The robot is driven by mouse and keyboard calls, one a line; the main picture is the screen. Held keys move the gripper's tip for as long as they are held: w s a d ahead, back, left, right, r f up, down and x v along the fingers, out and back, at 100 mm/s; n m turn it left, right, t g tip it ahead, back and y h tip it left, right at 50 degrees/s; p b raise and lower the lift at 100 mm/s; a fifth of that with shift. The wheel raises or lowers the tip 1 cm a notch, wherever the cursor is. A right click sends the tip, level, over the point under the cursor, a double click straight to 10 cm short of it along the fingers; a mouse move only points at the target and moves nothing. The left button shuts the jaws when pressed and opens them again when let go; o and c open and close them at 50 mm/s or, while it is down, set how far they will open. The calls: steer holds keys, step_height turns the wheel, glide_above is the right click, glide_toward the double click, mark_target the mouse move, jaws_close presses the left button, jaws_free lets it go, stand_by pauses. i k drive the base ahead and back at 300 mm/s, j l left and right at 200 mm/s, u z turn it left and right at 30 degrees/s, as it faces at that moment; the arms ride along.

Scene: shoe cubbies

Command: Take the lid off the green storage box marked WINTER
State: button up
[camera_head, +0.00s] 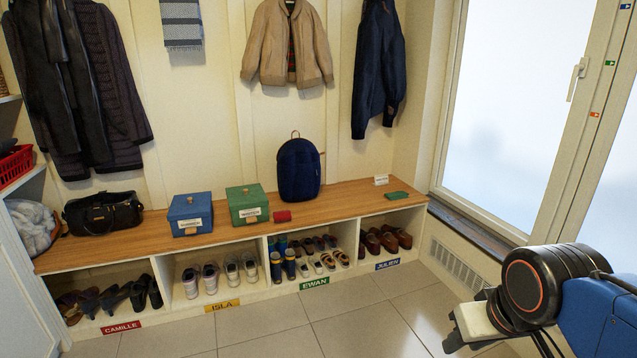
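A green storage box (247,209) stands on the wooden bench top, left of the dark blue backpack. Its lid (244,191) is on, with a small wooden knob on top. A white label is on its front; the writing is too small to read for certain. A similar blue box (190,213) with a white label and wooden knob stands to its left. My arm shows at the lower right, well away from the bench.
A red item (282,216) lies just right of the green box, near the backpack (299,171). A black handbag (103,213) sits at the left. A green item (397,195) and a small white card lie at the right. Shoes fill the cubbies below. The tiled floor in front is clear.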

mark_target(248, 196)
steer(key=i+j+z, duration=0.1)
steer(key=i, duration=1.6)
steer(key=i+j+z, duration=0.1)
steer(key=i+z, duration=0.25)
steer(key=k+j+u, duration=0.1)
steer(key=u, duration=0.4)
steer(key=k+j+u, duration=0.1)
steer(key=u, duration=0.4)
steer(key=j+u, duration=0.2)
steer(key=u, duration=0.3)
steer(key=k+j, duration=0.05)
